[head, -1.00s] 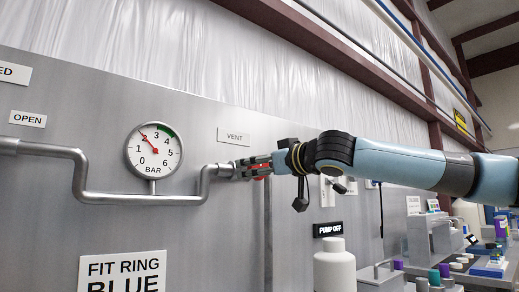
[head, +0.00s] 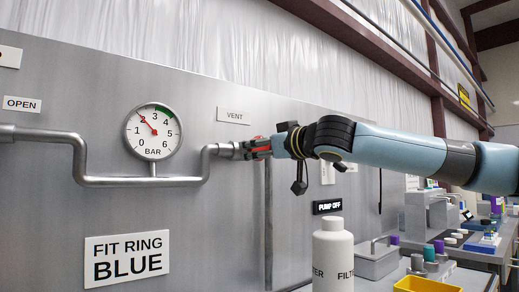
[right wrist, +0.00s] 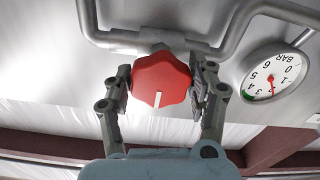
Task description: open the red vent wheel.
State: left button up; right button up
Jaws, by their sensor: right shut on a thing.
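The red vent wheel (right wrist: 161,84) is a lobed knob with a white mark on its face, on a pipe fitting. In the right wrist view it sits between the two fingers of my right gripper (right wrist: 162,90), which press on its sides. In the head view my right gripper (head: 250,149) is shut on the wheel at the end of the bent pipe, and only slivers of red (head: 262,153) show between the dark fingers. The VENT label (head: 233,116) is on the panel just above. My left gripper is out of view.
A pressure gauge (head: 153,132) left of the wheel has its red needle near 2. The grey pipe (head: 130,181) runs below it along the panel. A white bottle (head: 333,250), a yellow tray (head: 427,285) and bench equipment stand lower right.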

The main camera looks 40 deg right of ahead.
jog(key=shift+c, duration=0.6)
